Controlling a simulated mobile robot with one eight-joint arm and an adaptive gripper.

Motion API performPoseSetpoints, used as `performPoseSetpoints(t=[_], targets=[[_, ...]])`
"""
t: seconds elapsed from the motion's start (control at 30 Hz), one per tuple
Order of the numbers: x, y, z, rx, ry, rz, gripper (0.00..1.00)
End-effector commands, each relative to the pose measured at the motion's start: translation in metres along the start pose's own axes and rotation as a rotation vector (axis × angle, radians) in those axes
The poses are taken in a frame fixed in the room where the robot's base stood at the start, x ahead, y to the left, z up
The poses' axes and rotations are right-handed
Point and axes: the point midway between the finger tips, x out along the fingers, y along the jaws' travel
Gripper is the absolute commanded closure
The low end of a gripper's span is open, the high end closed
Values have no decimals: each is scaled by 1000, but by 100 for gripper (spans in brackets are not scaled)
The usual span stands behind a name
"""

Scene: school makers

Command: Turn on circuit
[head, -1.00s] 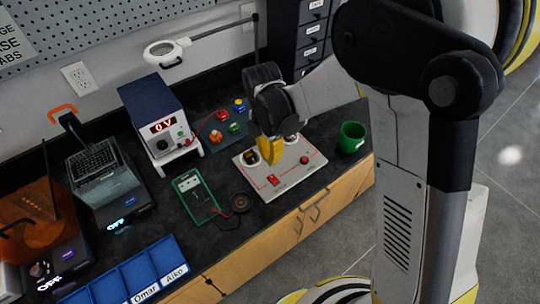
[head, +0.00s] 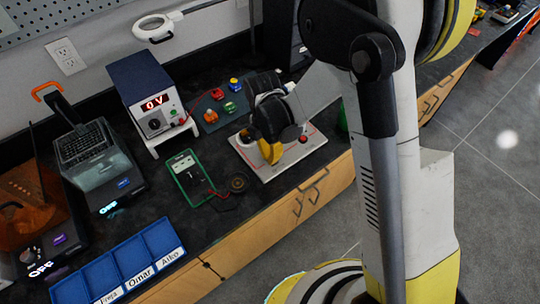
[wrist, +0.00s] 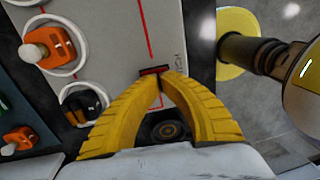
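The circuit board (head: 288,163) is a pale panel with red lines, lying on the black bench; it also shows in the wrist view (wrist: 115,50). My gripper (head: 270,155) is over its front left part, with yellow fingers pointing down. In the wrist view the fingertips (wrist: 161,76) come together at a small red and black switch (wrist: 153,71) on the board. I cannot tell whether they touch it. An orange part (wrist: 52,45) and a dark part (wrist: 82,103) sit in white rings. My gripper hides much of the board in the head view.
A power supply (head: 145,90) reading 0 V stands behind left. A green multimeter (head: 189,176) and a round black part (head: 238,184) lie left of the board. Coloured parts on a dark panel (head: 216,104) lie behind. A green cup (head: 343,118) is partly hidden at right.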

Motion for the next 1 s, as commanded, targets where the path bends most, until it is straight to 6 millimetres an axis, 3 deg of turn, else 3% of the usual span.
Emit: performPoseSetpoints(t=[0.2,0.57,1.0], targets=[[14,-3,0,1,0,96,100],[10,-3,0,0,0,93,100],[6,13,0,0,0,95,100]])
